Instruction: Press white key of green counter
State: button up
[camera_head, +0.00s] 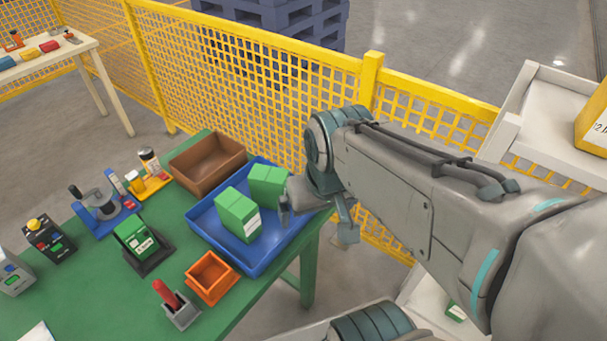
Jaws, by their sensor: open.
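The green counter (130,234) sits in a black stand on the green table, left of the blue tray. Its sloped face shows a white display or label; a separate white key is too small to make out. My gripper (316,214) is open, with its fingers apart, over the right edge of the blue tray. It is well to the right of the counter and does not touch it. Part of the gripper is hidden behind my own arm.
Green boxes (237,213) stand in the blue tray (208,238). An orange bin (209,277), a red-handled lever (172,299), a brown bin (203,161), a blue fixture (97,213) and a control box (49,239) surround the counter. A yellow fence (240,70) runs behind.

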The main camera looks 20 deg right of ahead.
aim_at(133, 228)
jog(key=u, duration=1.3)
